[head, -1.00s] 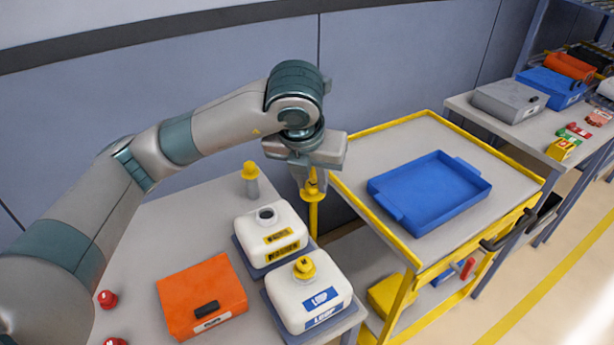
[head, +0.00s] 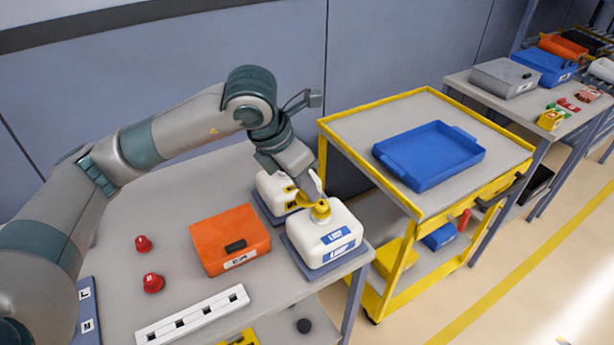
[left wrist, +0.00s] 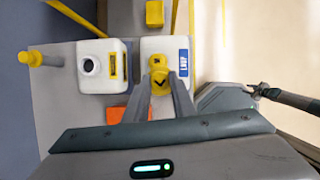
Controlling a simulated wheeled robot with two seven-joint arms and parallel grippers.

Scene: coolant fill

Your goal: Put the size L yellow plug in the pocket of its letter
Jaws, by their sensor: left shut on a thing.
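My left gripper (head: 314,197) is shut on a yellow plug (head: 321,211) at the top of the white jug with blue labels (head: 330,238). In the left wrist view the plug (left wrist: 159,80) lies between the fingertips and bears a dark angular mark, perhaps a turned L. It appears seated in the jug's neck. A blue board (head: 88,310) with white L and M labels is partly visible at the lower left; my arm and the frame edge hide the rest, and its pockets are not clear. My right gripper is not in view.
A second white jug (left wrist: 98,66) with an open dark neck stands beside it. Another yellow-topped plug (left wrist: 32,58) stands at the table's back. An orange case (head: 228,240), two red knobs (head: 153,283) and a white slotted strip (head: 195,315) occupy the table. A yellow cart (head: 350,130) stands right.

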